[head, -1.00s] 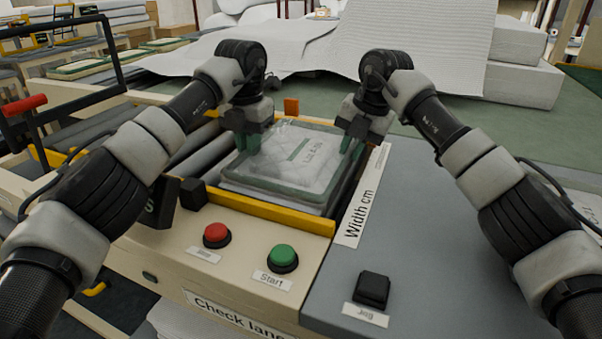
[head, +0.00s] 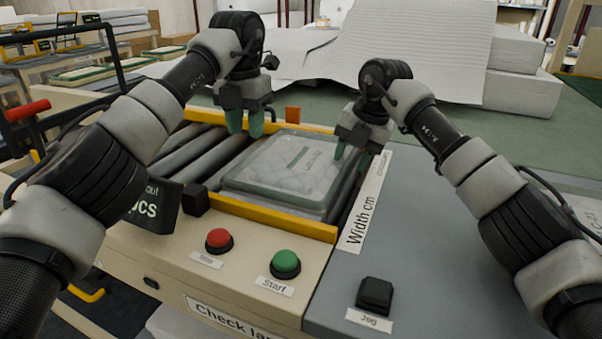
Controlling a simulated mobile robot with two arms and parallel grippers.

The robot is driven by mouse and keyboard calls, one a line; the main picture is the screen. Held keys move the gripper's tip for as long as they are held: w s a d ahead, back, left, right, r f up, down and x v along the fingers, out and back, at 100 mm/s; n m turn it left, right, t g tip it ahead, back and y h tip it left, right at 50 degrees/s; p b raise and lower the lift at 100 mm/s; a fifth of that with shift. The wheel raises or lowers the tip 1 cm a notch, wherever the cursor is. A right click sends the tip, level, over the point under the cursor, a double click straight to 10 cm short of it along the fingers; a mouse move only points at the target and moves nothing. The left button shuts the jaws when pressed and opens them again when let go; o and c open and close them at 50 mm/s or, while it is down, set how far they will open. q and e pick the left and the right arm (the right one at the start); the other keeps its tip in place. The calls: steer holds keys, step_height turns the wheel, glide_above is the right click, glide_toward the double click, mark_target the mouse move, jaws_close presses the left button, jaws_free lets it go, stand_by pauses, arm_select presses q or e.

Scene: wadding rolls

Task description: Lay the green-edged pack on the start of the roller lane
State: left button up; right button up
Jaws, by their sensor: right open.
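The green-edged pack (head: 288,171), a clear bag with white wadding and a label, lies flat on the right end of the roller lane (head: 190,150), between its yellow side rails. My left gripper (head: 245,133) is open and empty, raised above the rollers at the pack's far left corner and apart from it. My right gripper (head: 352,160) is open at the pack's right edge, its green fingertips close to the edge. I cannot tell whether they touch it.
A red button (head: 219,240) and a green Start button (head: 285,263) sit on the near cream panel. A black Jog button (head: 375,294) is on the grey table (head: 440,250) at right. Bare rollers lie left of the pack. White wadding sheets are behind.

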arm_select(q)
steer(key=shift+r, duration=0.85)
arm_select(e)
steer(key=shift+f, duration=0.55)
arm_select(q)
steer(key=shift+r, duration=0.25)
arm_select(e)
steer(key=shift+d+r, duration=0.1)
steer(key=shift+r, duration=0.25)
steer(key=v, duration=0.3)
steer(key=shift+w+d+r, duration=0.2)
steer(key=shift+w+r, duration=0.05)
arm_select(q)
steer(key=shift+w+d, duration=0.15)
steer(key=shift+w+f, duration=0.1)
arm_select(e)
steer(key=v, duration=0.4)
steer(key=shift+s+a+r, duration=0.1)
steer(key=shift+s+r, duration=0.15)
steer(key=shift+r, duration=0.15)
arm_select(q)
steer(key=shift+c, duration=0.5)
